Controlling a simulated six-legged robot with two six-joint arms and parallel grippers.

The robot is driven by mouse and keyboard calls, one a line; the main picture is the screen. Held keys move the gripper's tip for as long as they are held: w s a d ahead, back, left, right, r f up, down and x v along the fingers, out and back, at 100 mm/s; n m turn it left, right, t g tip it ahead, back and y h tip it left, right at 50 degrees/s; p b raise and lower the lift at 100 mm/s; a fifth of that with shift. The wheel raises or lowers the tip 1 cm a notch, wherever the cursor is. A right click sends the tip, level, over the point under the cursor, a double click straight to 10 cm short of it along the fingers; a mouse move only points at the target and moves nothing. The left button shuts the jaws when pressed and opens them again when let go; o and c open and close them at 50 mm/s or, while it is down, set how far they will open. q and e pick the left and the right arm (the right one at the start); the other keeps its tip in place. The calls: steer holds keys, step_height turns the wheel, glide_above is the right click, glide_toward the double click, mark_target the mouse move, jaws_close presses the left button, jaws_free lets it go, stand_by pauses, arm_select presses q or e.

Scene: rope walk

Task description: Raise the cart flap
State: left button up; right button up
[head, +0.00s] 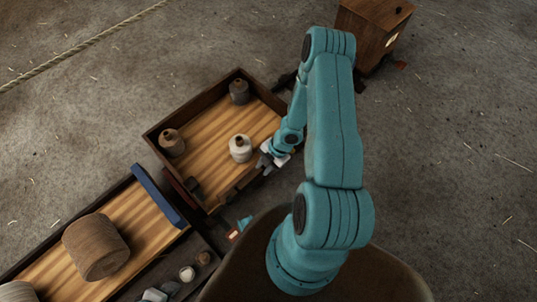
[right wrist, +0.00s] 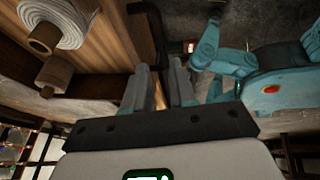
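A low wooden cart (head: 150,139) with a dark rim and a striped plank floor stands left of my right arm in the head view. I cannot clearly tell its flap from its other sides. My right gripper (head: 266,162) is at the cart's near right edge, close to the white spool (head: 240,148). In the right wrist view my right gripper (right wrist: 158,88) has its fingers apart, with a dark edge running up beyond and between them. Whether the fingers touch that edge is unclear. My left gripper is not in view.
A grey spool (head: 239,91) and a brown-tan spool (head: 172,143) also stand in the cart. A second tray with a blue end board (head: 158,195) and a big brown spool (head: 96,247) lies lower left. A wooden box (head: 368,30) stands top right. The floor at right is clear.

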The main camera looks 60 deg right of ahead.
arm_select(q)
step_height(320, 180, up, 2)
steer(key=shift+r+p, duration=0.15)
steer(key=shift+p, duration=0.55)
arm_select(e)
steer(key=v, duration=0.4)
steer(key=shift+f, duration=0.1)
steer(key=w+a+r+n+y, duration=0.1)
steer(key=w+a+r+n, duration=0.2)
steer(key=w+a, duration=0.55)
steer(key=s+a+r+m+g, duration=0.1)
steer(key=s+a+r+m, duration=0.15)
steer(key=a+m, duration=0.45)
steer(key=s+a+r+m+g, duration=0.1)
steer(key=s+a+r+m, duration=0.2)
steer(key=a, duration=0.9)
arm_select(q)
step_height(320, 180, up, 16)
steer(key=p, duration=1.5)
steer(key=shift+p, duration=0.3)
arm_select(e)
steer(key=s+d+r+m, duration=0.2)
steer(key=s+r+m, duration=0.1)
steer(key=r+m, duration=0.7)
step_height(320, 180, up, 4)
steer(key=shift+d+r+m+h, duration=0.15)
steer(key=shift+r+m+h, duration=0.05)
steer(key=shift+m+h, duration=0.2)
